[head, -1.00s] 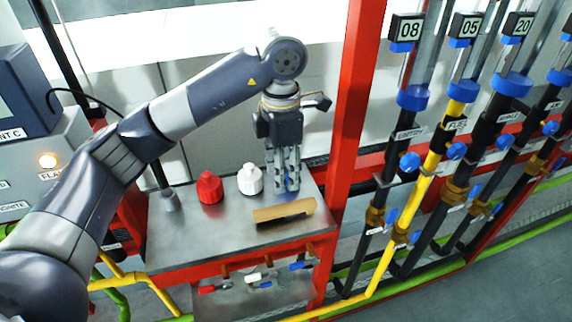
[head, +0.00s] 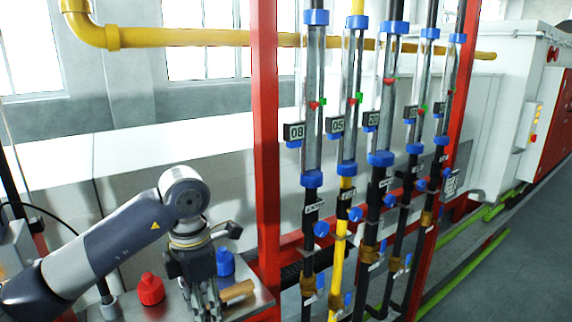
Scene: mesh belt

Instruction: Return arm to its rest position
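My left arm reaches in from the left in the head view. My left gripper (head: 204,303) points down over the metal bench top, its fingers apart, with nothing seen held between them. A blue bottle-like piece (head: 225,263) stands just to the right of and behind the gripper, partly covered by it. A red one (head: 150,289) stands on the bench to the left. A tan block (head: 238,290) lies to the right of the fingers. The white bottle is not visible now. My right gripper is not in view.
A red upright post (head: 265,130) stands close to the right of the gripper. Several vertical pipes with blue fittings and number plates (head: 293,132) stand beyond it. A black rod stands at the left. A yellow pipe (head: 200,38) runs along the back wall.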

